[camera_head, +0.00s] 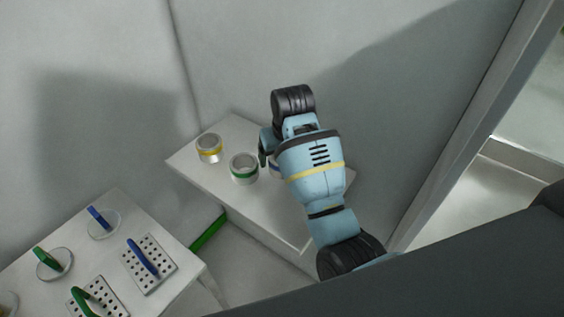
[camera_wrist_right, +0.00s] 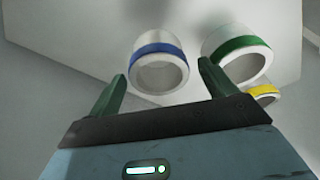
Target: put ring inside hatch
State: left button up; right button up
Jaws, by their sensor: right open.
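Three pale rings with coloured bands stand on a white table (camera_head: 228,129): one yellow-banded (camera_head: 209,152), one green-banded (camera_head: 243,173) and one blue-banded (camera_head: 274,170). In the head view my right gripper (camera_head: 264,150) hides most of the blue one. The right wrist view shows the blue-banded ring (camera_wrist_right: 160,48) ahead, between the lines of the open, empty fingers (camera_wrist_right: 163,86). The green-banded ring (camera_wrist_right: 240,43) is just beyond the right-hand finger, with the yellow-banded ring (camera_wrist_right: 264,91) beside it. I cannot make out a hatch. My left gripper is not in view.
A second white table (camera_head: 185,262) at lower left holds perforated plates (camera_head: 152,275) and round discs (camera_head: 104,229) with blue or green handles. A green bar (camera_head: 207,233) lies between the tables. Grey walls stand close behind; a framed opening (camera_head: 505,155) is at right.

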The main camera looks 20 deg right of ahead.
jog(key=shift+x, duration=1.4)
jog(key=shift+c, duration=0.3)
jog(key=c, duration=1.2)
